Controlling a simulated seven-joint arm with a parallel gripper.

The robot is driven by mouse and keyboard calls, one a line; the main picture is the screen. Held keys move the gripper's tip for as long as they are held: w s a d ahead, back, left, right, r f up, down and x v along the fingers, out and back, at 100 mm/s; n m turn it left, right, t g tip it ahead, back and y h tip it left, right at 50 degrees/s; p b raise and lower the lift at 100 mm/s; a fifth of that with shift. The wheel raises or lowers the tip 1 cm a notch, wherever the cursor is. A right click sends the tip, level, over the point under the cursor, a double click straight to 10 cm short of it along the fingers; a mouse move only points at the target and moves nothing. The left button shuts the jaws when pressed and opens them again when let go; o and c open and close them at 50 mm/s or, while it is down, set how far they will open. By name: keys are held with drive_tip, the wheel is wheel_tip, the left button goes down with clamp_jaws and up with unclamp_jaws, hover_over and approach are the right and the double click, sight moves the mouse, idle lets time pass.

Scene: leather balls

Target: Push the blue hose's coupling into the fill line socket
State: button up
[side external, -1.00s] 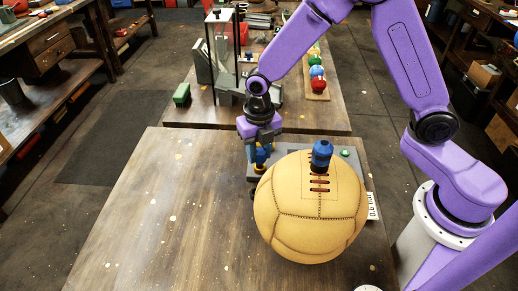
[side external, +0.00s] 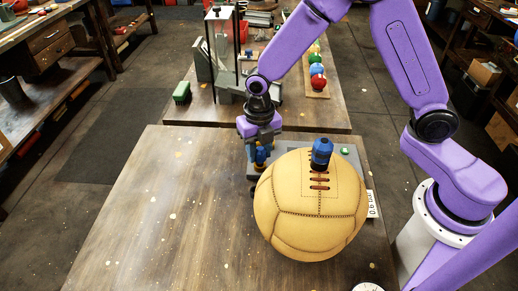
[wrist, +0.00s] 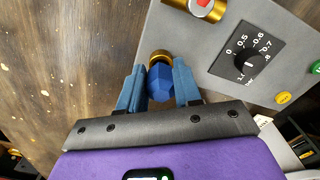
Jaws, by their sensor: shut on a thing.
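My gripper (wrist: 158,88) is shut on a blue hexagonal coupling (wrist: 160,83), with one blue finger on each side. A brass ring (wrist: 159,56) shows at the coupling's far end; whether it belongs to the coupling or to a socket I cannot tell. It lies at the left edge of a grey panel (wrist: 205,78). In the side external view my gripper (side external: 262,155) points down behind the ball's left side, beside the panel (side external: 254,169). The hose is not clearly visible, and the gap between coupling and socket cannot be judged.
A tan leather ball (side external: 311,225) with a blue fitting (side external: 321,153) on top stands in front of the panel. The panel carries a black dial (wrist: 248,60) and a red-and-brass fitting (wrist: 203,8). The wooden table's left part (side external: 170,220) is clear.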

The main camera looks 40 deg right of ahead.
drive_tip(key=shift+f, duration=0.45)
drive_tip(key=o, duration=1.1)
drive_tip(key=shift+c, duration=0.2)
wheel_tip(320, 180, up, 17)
drive_tip(key=s+d+f+m, duration=0.1)
drive_tip(key=s+d+m, duration=0.2)
drive_tip(key=s+m, duration=0.3)
drive_tip(key=s+d+f+m, duration=0.1)
drive_tip(key=s+d+m, duration=0.3)
drive_tip(key=s+m, duration=0.3)
drive_tip(key=s+d+f+m, duration=0.1)
drive_tip(key=s+d+m, duration=0.3)
drive_tip(key=s+m, duration=0.3)
drive_tip(key=s, duration=0.5)
drive_tip(key=shift+s+d, duration=0.15)
drive_tip(key=shift+d, duration=0.1)
